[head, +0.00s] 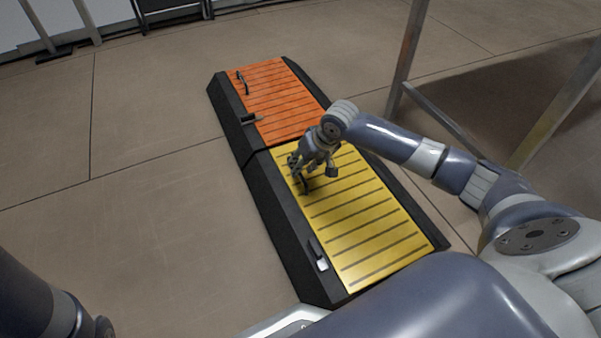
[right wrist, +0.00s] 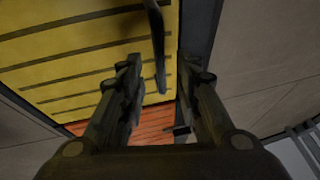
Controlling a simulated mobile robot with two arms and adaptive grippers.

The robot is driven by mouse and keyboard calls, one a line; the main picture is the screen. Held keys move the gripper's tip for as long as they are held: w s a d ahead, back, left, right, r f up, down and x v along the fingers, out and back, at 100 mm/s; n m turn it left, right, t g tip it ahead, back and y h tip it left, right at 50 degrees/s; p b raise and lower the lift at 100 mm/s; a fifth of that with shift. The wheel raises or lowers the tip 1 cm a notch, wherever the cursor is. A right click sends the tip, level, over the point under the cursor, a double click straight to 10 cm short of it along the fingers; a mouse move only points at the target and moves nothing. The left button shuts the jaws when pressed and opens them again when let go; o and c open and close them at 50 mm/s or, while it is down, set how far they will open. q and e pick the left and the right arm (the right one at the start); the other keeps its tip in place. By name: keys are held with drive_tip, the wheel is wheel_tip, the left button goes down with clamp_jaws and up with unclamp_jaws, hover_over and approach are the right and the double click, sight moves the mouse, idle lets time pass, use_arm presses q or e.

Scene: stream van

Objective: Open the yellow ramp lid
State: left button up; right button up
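The yellow ramp lid (head: 365,225) lies flat and closed in its black frame on the floor. My right gripper (head: 299,181) is just above the lid's upper left part. In the right wrist view, my right gripper (right wrist: 160,72) is open, with a dark bar handle (right wrist: 158,50) between the lines of its two fingers. I cannot tell whether either finger touches the handle. The yellow lid (right wrist: 90,55) fills the upper left there. A small black latch with a pale end (head: 320,260) sits at the lid's lower left edge. My left gripper is not in view.
An orange lid (head: 280,95) with its own dark handle (head: 243,84) and latch (head: 250,119) adjoins the yellow one at the far end. Metal posts (head: 408,50) stand at the right. The floor (head: 150,220) on the left is clear.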

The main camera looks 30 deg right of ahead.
drive_tip(key=shift+b+x, duration=0.4)
drive_tip(key=shift+x, duration=0.45)
clamp_jaws()
